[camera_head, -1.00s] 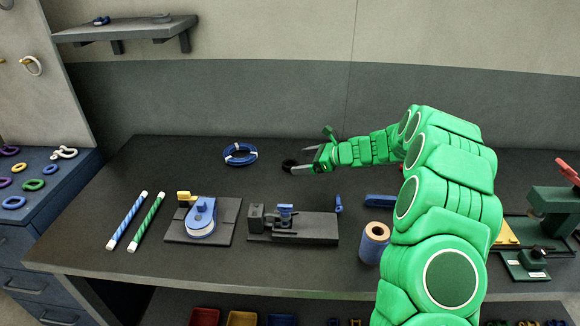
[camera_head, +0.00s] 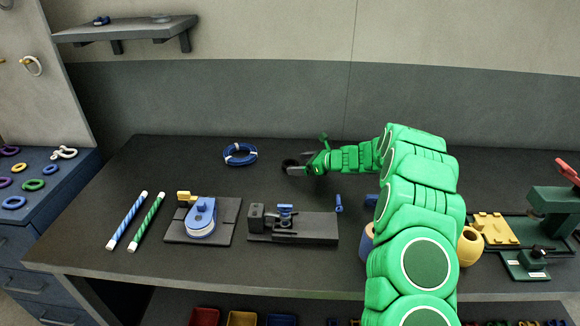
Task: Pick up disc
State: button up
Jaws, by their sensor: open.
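A small black disc (camera_head: 287,163) lies on the dark workbench, toward the back and a little right of the blue coil. It is dark on dark and partly covered by my gripper. My gripper (camera_head: 298,162) is open and low over the bench, reaching in from the right. Its fingertips are at the disc, one on the far side and one on the near side. I cannot tell whether they touch it.
A blue coil (camera_head: 240,154) lies to the left on the workbench (camera_head: 330,270). A yellow spool (camera_head: 470,246) and yellow block (camera_head: 495,228) are right of my arm.

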aim_at(285, 164)
jog(key=x, duration=0.3)
jog(key=shift+w, duration=0.15)
jog(key=c, duration=1.1)
